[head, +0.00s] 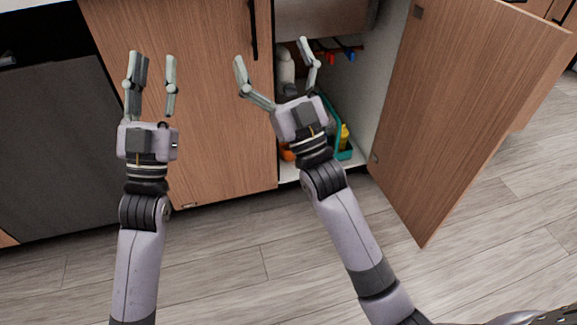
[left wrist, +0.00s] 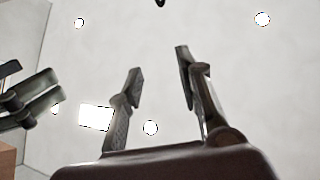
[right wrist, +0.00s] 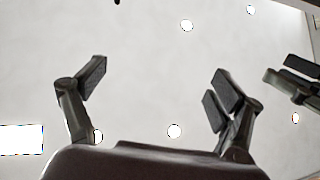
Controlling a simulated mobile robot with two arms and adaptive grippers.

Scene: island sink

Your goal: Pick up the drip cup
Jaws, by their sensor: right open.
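I cannot make out a drip cup in any view. My left gripper (head: 152,64) is open and empty in front of the closed wooden cabinet door (head: 212,130). My right gripper (head: 271,54) is open and empty in front of the open cabinet (head: 350,110), and its hand hides part of the inside. Both wrist views show my open fingers, left (left wrist: 158,65) and right (right wrist: 162,70), against a pale ceiling. Nothing is between the fingers of either gripper.
Inside the cabinet are a white bottle (head: 286,66), a teal caddy (head: 344,155), a yellow item (head: 344,135) and an orange item (head: 287,153), partly hidden. The open cabinet door (head: 465,95) stands out to the right. The wooden floor (head: 230,265) in front is clear.

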